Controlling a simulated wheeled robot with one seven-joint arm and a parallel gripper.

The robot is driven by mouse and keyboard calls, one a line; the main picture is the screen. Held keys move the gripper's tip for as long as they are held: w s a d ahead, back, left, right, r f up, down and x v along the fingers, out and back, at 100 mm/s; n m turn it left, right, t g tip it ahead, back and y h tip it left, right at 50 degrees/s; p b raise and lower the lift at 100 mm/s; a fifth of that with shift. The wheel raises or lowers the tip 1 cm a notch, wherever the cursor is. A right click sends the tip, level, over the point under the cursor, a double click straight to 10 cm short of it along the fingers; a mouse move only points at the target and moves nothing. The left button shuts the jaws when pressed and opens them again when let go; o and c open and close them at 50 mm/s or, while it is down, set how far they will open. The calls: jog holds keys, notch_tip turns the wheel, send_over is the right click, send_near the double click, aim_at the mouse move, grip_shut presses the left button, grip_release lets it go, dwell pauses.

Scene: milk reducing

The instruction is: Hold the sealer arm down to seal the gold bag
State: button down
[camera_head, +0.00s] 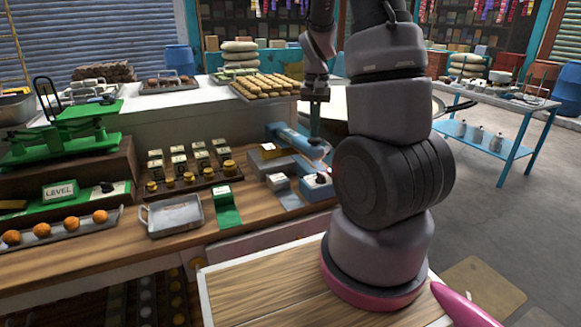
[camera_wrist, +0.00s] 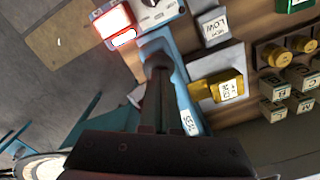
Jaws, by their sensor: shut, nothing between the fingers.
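The blue sealer arm (camera_head: 290,133) runs across the sealer on the wooden counter; it also shows in the wrist view (camera_wrist: 186,107). The gold bag (camera_head: 268,150) lies at the sealer's left side, and its labelled front shows in the wrist view (camera_wrist: 218,88). My gripper (camera_head: 316,137) is shut and empty, pointing down at the sealer arm's right end. In the wrist view the shut fingers (camera_wrist: 160,68) overlap the blue arm; the exact contact is hidden. A red lamp (camera_wrist: 111,20) glows beside the sealer's dial (camera_wrist: 152,4).
A small box marked LOW and HIGH (camera_wrist: 213,27) stands beside the sealer. Gold-topped weights (camera_head: 190,178), a metal tray (camera_head: 172,215) and a green scale (camera_head: 75,130) stand to the left. A tray of buns (camera_head: 265,87) is on the raised shelf behind.

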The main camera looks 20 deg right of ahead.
jog(key=shift+f, duration=0.1)
jog(key=shift+s+f, duration=0.15)
jog(key=shift+f, duration=0.45)
jog(key=shift+s+f, duration=0.15)
jog(key=shift+f, duration=0.55)
dwell(2.0)
notch_tip(320, 180, up, 15)
dwell(1.7)
dwell(0.4)
jog(key=s+a+r+n+t+y, duration=0.1)
jog(key=s+a+r+t+y, duration=0.1)
jog(key=s+a+r+t, duration=0.5)
jog(key=s+a+r, duration=0.3)
jog(key=s+a, duration=0.3)
jog(key=s, duration=0.3)
jog(key=shift+a+r, duration=0.25)
jog(key=shift+r, duration=0.1)
